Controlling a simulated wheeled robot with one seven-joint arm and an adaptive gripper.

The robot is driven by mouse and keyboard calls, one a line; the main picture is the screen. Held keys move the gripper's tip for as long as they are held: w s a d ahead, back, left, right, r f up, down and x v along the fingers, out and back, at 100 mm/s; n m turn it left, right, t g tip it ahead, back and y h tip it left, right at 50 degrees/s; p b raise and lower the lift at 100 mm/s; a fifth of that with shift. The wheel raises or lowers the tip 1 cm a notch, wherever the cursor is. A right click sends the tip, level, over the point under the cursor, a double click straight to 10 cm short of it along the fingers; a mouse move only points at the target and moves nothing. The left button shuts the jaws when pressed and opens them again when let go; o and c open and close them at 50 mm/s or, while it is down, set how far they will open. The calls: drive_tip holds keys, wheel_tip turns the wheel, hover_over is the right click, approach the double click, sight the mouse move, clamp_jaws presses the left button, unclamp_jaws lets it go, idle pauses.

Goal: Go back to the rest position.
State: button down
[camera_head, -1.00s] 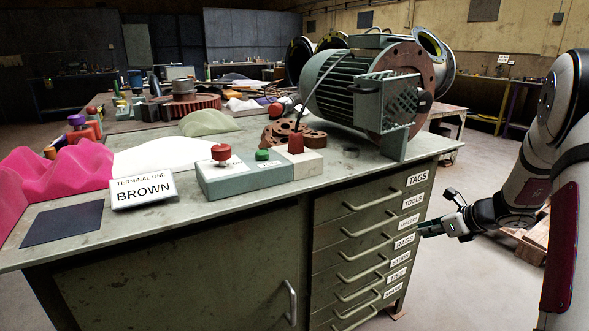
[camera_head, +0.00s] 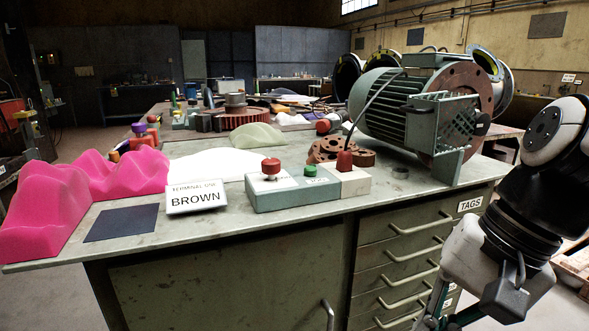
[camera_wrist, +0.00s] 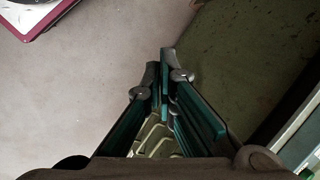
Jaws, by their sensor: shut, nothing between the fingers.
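My gripper (camera_head: 440,318) is at the bottom right of the head view, in front of the drawers (camera_head: 408,262) of the green workbench. It points downward and its tips are partly cut off by the frame's lower edge. In the wrist view my gripper (camera_wrist: 163,75) has its fingers close together with nothing seen between them. Below the fingers several drawer handles (camera_wrist: 152,137) show, with the green cabinet side (camera_wrist: 240,60) to the right and bare floor (camera_wrist: 95,80) to the left.
The workbench top (camera_head: 150,228) carries a button box (camera_head: 300,190), a sign reading BROWN (camera_head: 196,197), pink wavy sheeting (camera_head: 60,205), a dark square mat (camera_head: 122,222) and a large motor (camera_head: 400,105). Pallet wood (camera_head: 575,265) lies at the right.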

drive_tip(key=s+d+f+n+h, duration=0.1)
drive_tip(key=s+d+n+h, duration=0.15)
drive_tip(key=s, duration=0.35)
drive_tip(key=s+d+f+n+h, duration=0.1)
drive_tip(key=s+n, duration=0.3)
drive_tip(key=s, duration=0.3)
wheel_tip(320, 180, up, 31)
drive_tip(key=t+p, duration=0.3)
drive_tip(key=p, duration=2.6)
drive_tip(key=shift+w+d+f, duration=0.2)
